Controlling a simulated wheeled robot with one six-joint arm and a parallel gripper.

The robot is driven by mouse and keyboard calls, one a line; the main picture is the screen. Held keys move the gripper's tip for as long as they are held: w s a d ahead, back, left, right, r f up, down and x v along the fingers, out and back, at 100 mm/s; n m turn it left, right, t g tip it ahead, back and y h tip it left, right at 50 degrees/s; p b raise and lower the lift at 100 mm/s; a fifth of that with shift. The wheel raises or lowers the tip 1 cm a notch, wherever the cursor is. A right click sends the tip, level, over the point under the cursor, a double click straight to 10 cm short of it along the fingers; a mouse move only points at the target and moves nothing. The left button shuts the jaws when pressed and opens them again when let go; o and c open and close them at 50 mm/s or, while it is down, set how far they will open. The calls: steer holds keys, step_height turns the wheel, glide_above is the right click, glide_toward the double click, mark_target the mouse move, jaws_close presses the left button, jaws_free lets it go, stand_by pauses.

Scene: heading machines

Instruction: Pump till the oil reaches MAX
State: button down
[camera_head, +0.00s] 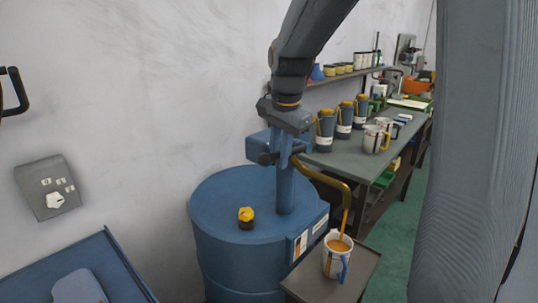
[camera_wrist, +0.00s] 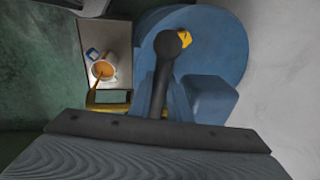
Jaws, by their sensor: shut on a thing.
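A blue oil drum (camera_head: 235,265) stands by the wall with a blue hand pump (camera_head: 285,190) on top. My gripper (camera_head: 283,125) is at the pump's head, shut on the pump's dark handle (camera_wrist: 165,75). Its fingertips are hard to make out. The pump's yellow spout (camera_head: 335,183) curves down to the right. A thin amber stream falls from it into a pale jug (camera_head: 333,265) with a blue handle. Amber oil (camera_head: 339,244) shows inside the jug, and also in the wrist view (camera_wrist: 103,70). I cannot read a MAX mark or judge the level against one.
The jug stands upright on a small stand (camera_head: 308,282) beside the drum. A yellow-topped cap (camera_head: 246,214) sits on the drum lid. Behind, a workbench (camera_head: 345,165) holds several jugs and cans. A grey switch box (camera_head: 50,188) is on the wall at left.

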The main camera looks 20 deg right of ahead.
steer(key=shift+f, duration=0.2)
steer(key=c, duration=1.6)
jaws_free()
steer(key=shift+c, duration=0.2)
steer(key=shift+r, duration=0.15)
steer(key=b+v, duration=0.1)
steer(key=v, duration=0.6)
steer(key=shift+s+r+b, duration=0.15)
steer(key=shift+r+b, duration=0.15)
steer(key=shift+b, duration=0.1)
